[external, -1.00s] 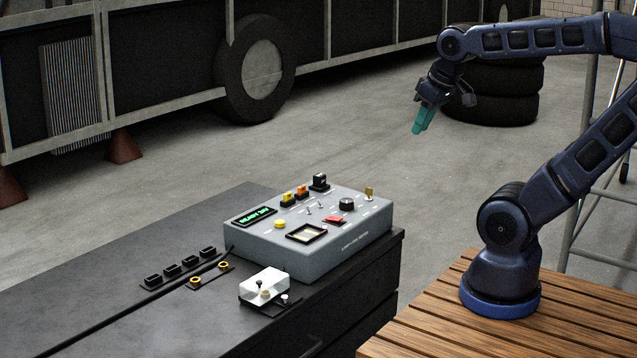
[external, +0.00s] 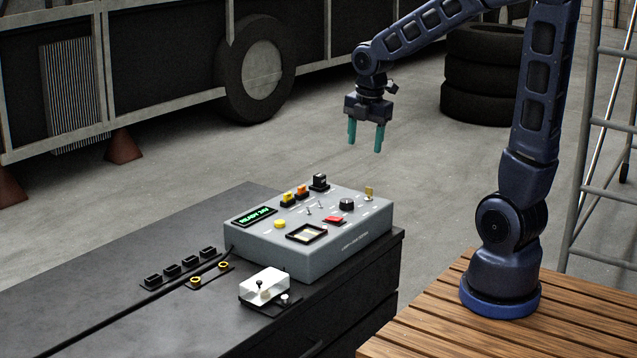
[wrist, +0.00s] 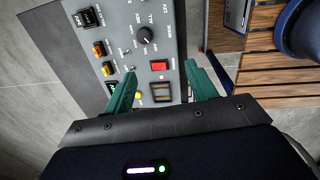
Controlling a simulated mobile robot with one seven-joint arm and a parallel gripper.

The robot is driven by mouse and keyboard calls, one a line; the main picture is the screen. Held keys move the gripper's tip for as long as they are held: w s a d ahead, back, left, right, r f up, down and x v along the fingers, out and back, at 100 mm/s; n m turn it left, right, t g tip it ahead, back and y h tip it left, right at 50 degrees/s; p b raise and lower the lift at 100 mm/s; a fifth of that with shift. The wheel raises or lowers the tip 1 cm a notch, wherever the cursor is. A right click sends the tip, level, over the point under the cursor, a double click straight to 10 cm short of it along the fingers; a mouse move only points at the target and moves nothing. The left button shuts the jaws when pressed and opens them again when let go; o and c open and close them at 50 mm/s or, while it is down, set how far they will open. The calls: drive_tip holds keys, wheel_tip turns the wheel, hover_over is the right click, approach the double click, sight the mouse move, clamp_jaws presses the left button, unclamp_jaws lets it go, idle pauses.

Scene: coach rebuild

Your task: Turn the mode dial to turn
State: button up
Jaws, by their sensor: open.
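The grey tester box (external: 338,258) stands on the dark bench. The black mode dial (external: 346,204) is on its top face, to the right, between the red switch and the brass key-like piece. In the wrist view the dial (wrist: 144,35) shows ahead of the fingers with small white labels around it; I cannot read which one its pointer faces. My gripper (external: 365,146) points down with its teal fingers apart, above and apart from the box. In the wrist view my gripper (wrist: 162,82) is open and empty.
A red switch (external: 334,220), yellow button (external: 280,223), orange and yellow plugs (external: 295,195), a black block (external: 320,182) and a brass key (external: 369,192) crowd the panel.

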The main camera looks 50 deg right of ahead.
sight(347, 200)
drive_tip(key=w+f+n, duration=0.2)
drive_tip(key=f, duration=0.4)
drive_tip(key=w+d+f+n, duration=0.1)
drive_tip(key=w+f+n, duration=0.1)
drive_tip(key=f, duration=0.3)
drive_tip(key=w+f+n+g, duration=0.1)
drive_tip(key=w+f+n, duration=0.1)
drive_tip(key=f+n, duration=0.2)
drive_tip(key=shift+w+d+f+y, duration=0.1)
drive_tip(key=shift+d+f+y, duration=0.05)
drive_tip(key=shift+f, duration=0.5)
drive_tip(key=shift+d+f+y, duration=0.1)
drive_tip(key=shift+f+y, duration=0.05)
drive_tip(key=shift+f, duration=0.5)
drive_tip(key=c, duration=1)
